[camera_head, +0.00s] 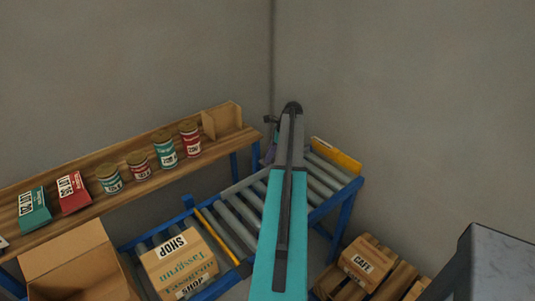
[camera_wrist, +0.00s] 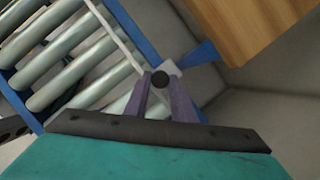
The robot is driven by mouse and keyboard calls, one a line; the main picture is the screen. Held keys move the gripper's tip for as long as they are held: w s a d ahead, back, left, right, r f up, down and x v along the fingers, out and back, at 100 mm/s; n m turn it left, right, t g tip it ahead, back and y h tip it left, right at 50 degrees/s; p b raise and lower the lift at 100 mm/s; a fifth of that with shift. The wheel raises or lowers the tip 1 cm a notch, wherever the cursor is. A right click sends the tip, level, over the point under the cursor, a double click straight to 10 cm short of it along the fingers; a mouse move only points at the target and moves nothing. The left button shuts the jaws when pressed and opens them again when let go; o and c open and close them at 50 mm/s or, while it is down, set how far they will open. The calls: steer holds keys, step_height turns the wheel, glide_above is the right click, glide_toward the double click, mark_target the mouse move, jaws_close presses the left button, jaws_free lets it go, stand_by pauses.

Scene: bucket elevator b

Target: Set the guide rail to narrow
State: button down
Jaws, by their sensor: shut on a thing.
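A thin pale bar (camera_wrist: 118,35), which looks like the guide rail, runs along the conveyor's edge to the knob. Its far end is out of the picture. In the head view my arm covers most of this spot, and only a bit of my gripper (camera_head: 269,154) shows at the conveyor's far side. I cannot read the rail's setting in either view.
The roller conveyor (camera_head: 234,216) has a blue frame. A cardboard box (camera_head: 180,264) lies on it, beside a yellow strip (camera_head: 217,236). A labelled yellow board (camera_head: 336,156) stands at its right end. A wooden shelf (camera_head: 150,181) with several cans is behind. A pallet (camera_head: 352,291) is at right.

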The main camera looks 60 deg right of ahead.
steer(key=s+a, duration=0.3)
steer(key=s, duration=0.6)
steer(key=shift+s+a+p, duration=0.15)
steer(key=shift+s+p, duration=0.05)
steer(key=shift+p, duration=0.15)
steer(key=c, duration=1.5)
jaws_free()
steer(key=shift+c, duration=0.2)
steer(key=shift+r, duration=0.1)
steer(key=b+v, duration=0.3)
steer(key=v, duration=1)
steer(key=shift+s+r, duration=0.2)
steer(key=shift+r, duration=0.1)
